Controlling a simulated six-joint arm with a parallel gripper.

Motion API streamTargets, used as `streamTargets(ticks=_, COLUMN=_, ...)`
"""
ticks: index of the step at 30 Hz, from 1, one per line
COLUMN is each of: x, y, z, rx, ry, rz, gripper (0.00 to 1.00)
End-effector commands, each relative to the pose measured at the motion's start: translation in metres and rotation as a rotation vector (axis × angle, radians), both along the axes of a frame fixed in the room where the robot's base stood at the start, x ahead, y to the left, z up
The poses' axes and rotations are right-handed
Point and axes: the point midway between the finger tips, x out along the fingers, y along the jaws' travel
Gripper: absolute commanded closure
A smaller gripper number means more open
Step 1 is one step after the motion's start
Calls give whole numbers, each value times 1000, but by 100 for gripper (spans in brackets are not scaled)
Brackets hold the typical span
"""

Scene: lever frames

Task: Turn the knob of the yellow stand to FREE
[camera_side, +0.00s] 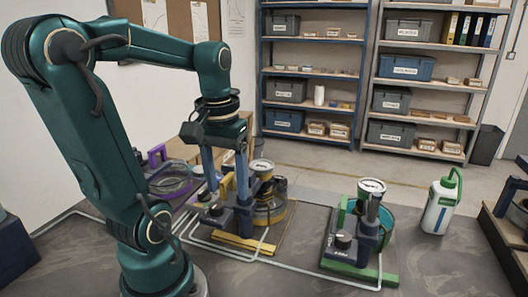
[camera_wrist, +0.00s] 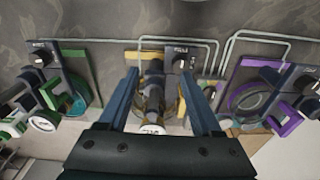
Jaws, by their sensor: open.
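The yellow stand (camera_side: 238,243) stands near the middle in the side view, with a gauge on top and a dark block at its front. In the wrist view the stand (camera_wrist: 152,55) is at the centre. A dark knob (camera_wrist: 184,64) on its block lies near the tip of the right-hand finger; the knob (camera_side: 216,210) also shows in the side view. I cannot read its labels or setting. My gripper (camera_side: 228,196) points down over the stand, open and empty. In the wrist view my gripper (camera_wrist: 160,76) has its fingers wide apart. I cannot tell whether a finger touches anything.
A green stand (camera_side: 360,270) with its own knob is to the right in the side view, a purple stand (camera_side: 160,158) to the left. Pale pipes (camera_side: 230,255) run along the bench. A white bottle (camera_side: 438,208) stands at right. Bare bench lies in front.

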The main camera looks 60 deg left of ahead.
Motion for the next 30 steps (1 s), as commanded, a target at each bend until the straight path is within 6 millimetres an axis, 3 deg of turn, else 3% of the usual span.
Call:
streamTargets(ticks=21, x=9, y=-90, z=4, rx=121, ry=-255, rz=-573, gripper=34)
streamTargets(ticks=30, x=7, y=-113, z=1, rx=147, ry=-373, rz=-730, gripper=34)
